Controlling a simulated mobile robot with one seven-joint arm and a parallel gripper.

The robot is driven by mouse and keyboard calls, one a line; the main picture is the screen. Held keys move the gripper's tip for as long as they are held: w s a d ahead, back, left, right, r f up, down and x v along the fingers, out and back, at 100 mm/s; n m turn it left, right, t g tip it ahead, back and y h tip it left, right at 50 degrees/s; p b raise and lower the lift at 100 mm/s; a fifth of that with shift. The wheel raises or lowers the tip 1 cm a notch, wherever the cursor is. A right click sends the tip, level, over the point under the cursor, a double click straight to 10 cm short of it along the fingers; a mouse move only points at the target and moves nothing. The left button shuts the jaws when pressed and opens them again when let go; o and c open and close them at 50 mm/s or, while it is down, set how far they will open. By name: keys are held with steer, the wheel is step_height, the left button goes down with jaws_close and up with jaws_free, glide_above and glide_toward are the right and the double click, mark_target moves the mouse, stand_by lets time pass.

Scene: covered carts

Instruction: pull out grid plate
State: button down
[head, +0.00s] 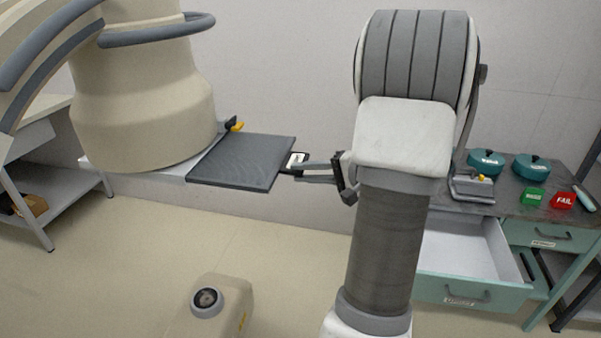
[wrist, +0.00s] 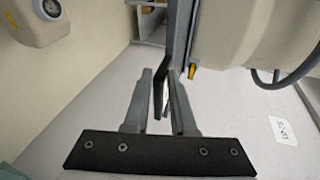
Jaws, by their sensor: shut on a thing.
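The grid plate (head: 243,163) is a flat dark grey panel that sticks out to the right from under the large beige machine head (head: 145,100). Its left edge still lies beside the pale bed (head: 196,160) of the machine. My gripper (head: 293,172) comes from the right and is shut on the plate's right-hand edge, where a small pale handle piece (head: 297,158) shows. The fingers hide the exact contact.
A yellow and black lever (head: 235,125) stands behind the plate. At right, a workbench holds teal pots (head: 486,162), a green block (head: 533,197) and a red FAIL block (head: 563,200). Its drawer (head: 470,285) is pulled open. A beige unit with a round dark button (head: 207,300) stands below.

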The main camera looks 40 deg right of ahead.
steer(key=s+d+b, duration=0.1)
steer(key=s+d, duration=0.3)
steer(key=s, duration=0.1)
steer(key=shift+b, duration=0.4)
stand_by(1.3)
steer(key=shift+s+d, duration=0.2)
steer(key=shift+s, duration=0.15)
